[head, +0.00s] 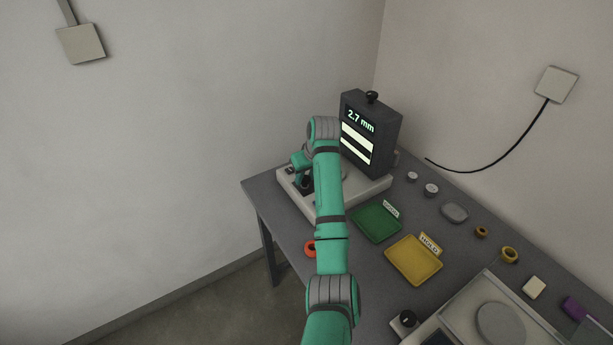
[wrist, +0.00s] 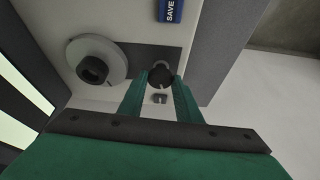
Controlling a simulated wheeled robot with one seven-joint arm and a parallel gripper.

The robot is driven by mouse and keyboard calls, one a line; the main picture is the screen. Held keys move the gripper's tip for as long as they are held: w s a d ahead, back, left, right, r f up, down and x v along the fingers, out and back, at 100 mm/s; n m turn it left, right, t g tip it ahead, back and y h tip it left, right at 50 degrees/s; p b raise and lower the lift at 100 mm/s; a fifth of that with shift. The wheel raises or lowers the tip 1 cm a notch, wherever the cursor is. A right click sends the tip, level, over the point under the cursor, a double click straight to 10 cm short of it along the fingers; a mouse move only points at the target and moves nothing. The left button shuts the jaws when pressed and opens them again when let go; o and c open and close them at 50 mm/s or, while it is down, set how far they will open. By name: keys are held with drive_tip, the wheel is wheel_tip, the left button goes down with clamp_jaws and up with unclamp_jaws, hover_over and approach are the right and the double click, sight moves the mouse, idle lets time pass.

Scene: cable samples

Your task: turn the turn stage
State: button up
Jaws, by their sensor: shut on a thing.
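The turn stage (wrist: 118,54) is a pale round disc with a black ring-shaped sample (wrist: 92,70) on it, at the upper left of the wrist view. Beside it, on a dark strip, is a dark round knob (wrist: 161,75). My gripper (wrist: 160,88) is shut on this knob, one green finger on each side. In the head view my arm hides most of the stage and the knob, and my gripper (head: 304,186) is low over the device's pale base (head: 372,190). The upright dark screen (head: 358,138) reads 2.7 mm above two white bands.
A blue SAVE button (wrist: 171,9) lies near the knob. A green tray (head: 376,223) and a yellow HOLD tray (head: 413,262) stand in front of the device. Several small samples lie along the wall side of the grey table (head: 262,197). An orange ring (head: 309,248) is beside my arm.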

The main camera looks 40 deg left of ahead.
drive_tip(key=m, duration=0.1)
drive_tip(key=m+t, duration=0.1)
drive_tip(key=m, duration=0.1)
drive_tip(key=m+h, duration=0.1)
drive_tip(key=shift+s+a, duration=0.2)
drive_tip(key=shift+a, duration=0.05)
drive_tip(key=shift+a+m+t+h, duration=0.1)
drive_tip(key=shift+m+t+h, duration=0.3)
drive_tip(key=shift+m, duration=0.95)
drive_tip(key=shift+m+t+h, duration=0.3)
drive_tip(key=shift+m+h, duration=0.2)
drive_tip(key=shift+m, duration=0.85)
drive_tip(key=o, duration=1)
drive_tip(key=shift+r, duration=0.1)
